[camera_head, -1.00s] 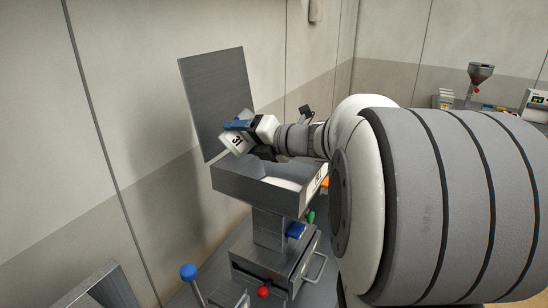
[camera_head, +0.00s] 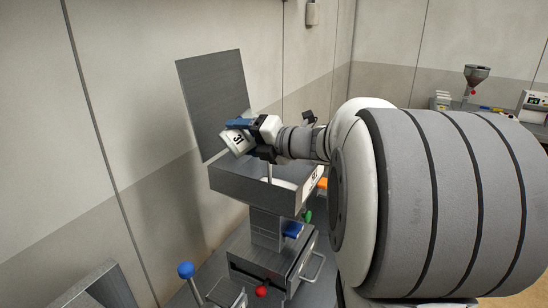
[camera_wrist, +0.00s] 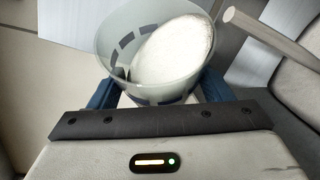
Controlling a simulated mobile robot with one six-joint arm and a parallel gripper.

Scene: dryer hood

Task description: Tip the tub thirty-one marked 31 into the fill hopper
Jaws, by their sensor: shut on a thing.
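The tub marked 31 (camera_head: 236,141) is white and strongly tilted above the fill hopper. In the wrist view the tub (camera_wrist: 120,45) shows its open mouth, with white powder (camera_wrist: 175,52) lying slanted against one side. My gripper (camera_head: 243,124) is shut on the tub, its blue fingers on either side. The fill hopper (camera_head: 235,184) is a grey metal tray with a raised back plate (camera_head: 213,95); white material (camera_head: 285,183) shows inside. A thin pale column (camera_head: 270,172) stands between my gripper and the hopper; it also shows beside the tub's rim in the wrist view (camera_wrist: 270,38).
Below the hopper is a metal box with a red knob (camera_head: 261,291) and a handle (camera_head: 312,267). A blue-knobbed lever (camera_head: 186,270) stands at front left. The wall is close behind. Another funnel (camera_head: 476,75) is far right.

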